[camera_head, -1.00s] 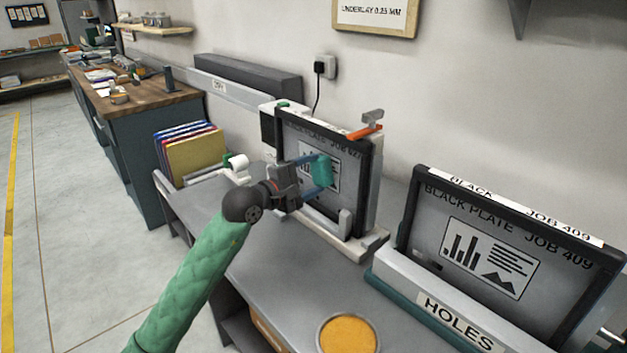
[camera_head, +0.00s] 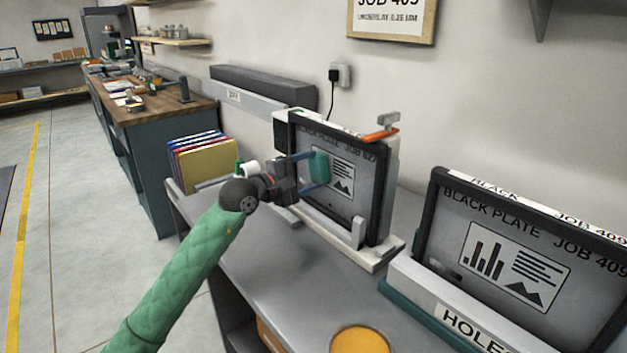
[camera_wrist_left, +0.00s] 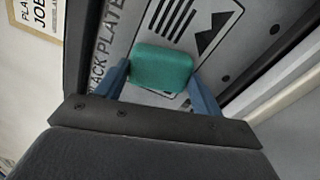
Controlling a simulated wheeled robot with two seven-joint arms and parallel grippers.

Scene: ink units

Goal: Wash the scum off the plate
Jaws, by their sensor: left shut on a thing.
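My left gripper (camera_head: 311,170) is shut on a teal sponge (camera_head: 320,166) and holds it in front of the grey plate. The sponge also shows between the fingers in the left wrist view (camera_wrist_left: 161,67). The plate (camera_head: 362,205) stands nearly upright in a black frame on a pale stand. It bears printed bars, text lines and a triangle. The sponge hides part of the print on its left side. It looks against or very close to the plate; I cannot tell contact. A few small dark spots show on the plate (camera_wrist_left: 232,55); I cannot make out scum clearly. My right gripper is not in view.
A second framed plate (camera_head: 462,215) stands at the right behind a block labelled HOLES (camera_head: 440,300). A round orange-topped thing (camera_head: 360,341) lies at the bench's front. Coloured folders (camera_head: 205,163) stand at the left. The grey bench (camera_head: 290,265) is mostly clear in front.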

